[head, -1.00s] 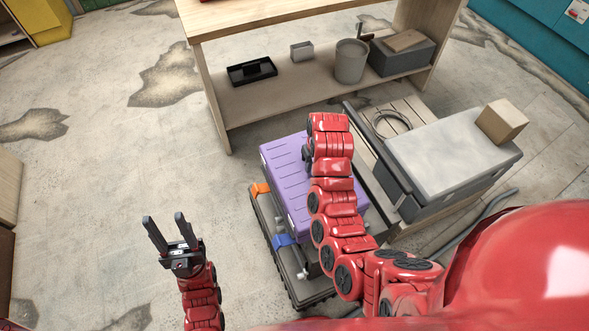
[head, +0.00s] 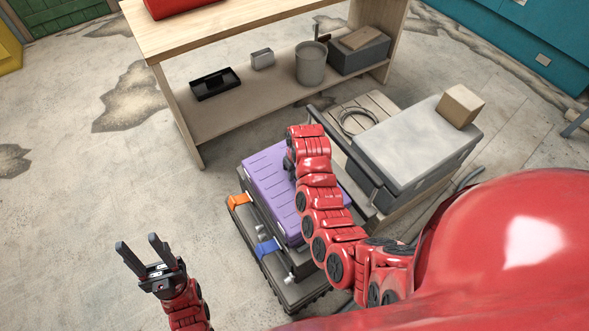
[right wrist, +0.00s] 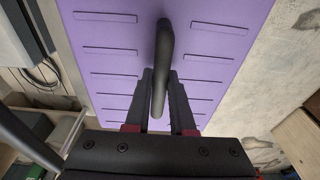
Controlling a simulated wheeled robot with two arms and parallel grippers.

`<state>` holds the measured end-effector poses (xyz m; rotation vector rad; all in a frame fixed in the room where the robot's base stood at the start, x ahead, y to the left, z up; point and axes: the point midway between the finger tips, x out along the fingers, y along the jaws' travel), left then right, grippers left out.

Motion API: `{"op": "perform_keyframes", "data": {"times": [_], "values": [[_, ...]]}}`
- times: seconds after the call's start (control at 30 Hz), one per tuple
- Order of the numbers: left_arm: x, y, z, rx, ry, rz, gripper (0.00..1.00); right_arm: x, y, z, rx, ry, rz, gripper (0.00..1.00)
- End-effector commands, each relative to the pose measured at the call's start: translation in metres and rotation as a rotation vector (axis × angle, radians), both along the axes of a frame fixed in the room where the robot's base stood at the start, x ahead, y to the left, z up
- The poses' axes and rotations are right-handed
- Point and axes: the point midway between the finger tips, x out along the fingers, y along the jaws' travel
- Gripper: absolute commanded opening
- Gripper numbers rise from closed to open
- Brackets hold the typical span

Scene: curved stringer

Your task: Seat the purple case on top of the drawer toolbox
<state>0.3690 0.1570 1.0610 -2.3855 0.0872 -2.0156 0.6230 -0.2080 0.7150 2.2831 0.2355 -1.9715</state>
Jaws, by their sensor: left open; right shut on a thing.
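The purple case (head: 268,180) sits over the dark drawer toolbox (head: 268,262) with orange and blue latches, roughly in line with it. I cannot tell whether its underside touches the toolbox, as the contact is hidden. My right gripper (right wrist: 160,76) is shut on the black handle (right wrist: 164,40) of the case in the right wrist view. The ribbed purple face fills the middle of that view behind the handle. In the head view my right arm covers part of the case and hides its right side. My left gripper (head: 143,256) is open and empty, left of the toolbox.
A grey box (head: 415,145) with a cardboard block (head: 460,105) on it stands close right of the case. A coiled cable (head: 358,121) lies on a pallet behind. A wooden workbench (head: 230,118) holds a bucket, tray and boxes. The floor at left is clear.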

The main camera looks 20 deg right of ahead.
Motion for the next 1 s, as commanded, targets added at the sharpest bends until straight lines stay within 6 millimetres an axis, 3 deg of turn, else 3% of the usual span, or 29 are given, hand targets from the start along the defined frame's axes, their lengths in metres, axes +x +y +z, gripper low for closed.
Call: {"op": "perform_keyframes", "data": {"times": [0.17,0.2,0.33,0.73,1.0], "values": [[0.0,0.0,0.0,0.0,0.0,0.0,0.5,0.002,0.0,0.002,-0.001,-0.005,0.0,0.0],[0.0,0.0,0.0,0.0,0.0,0.0,0.5,0.001,0.0,0.001,-0.001,-0.004,0.0,0.29],[0.0,0.0,-0.001,0.0,0.0,0.0,0.5,0.001,0.0,0.001,-0.001,-0.003,0.0,0.52],[0.0,0.0,-0.002,0.0,0.0,0.0,0.5,0.001,0.0,0.006,-0.002,-0.005,-0.001,0.52],[0.0,0.0,-0.011,0.0,0.0,0.0,0.5,-0.004,-0.002,0.045,-0.003,-0.01,-0.001,0.52]]}}
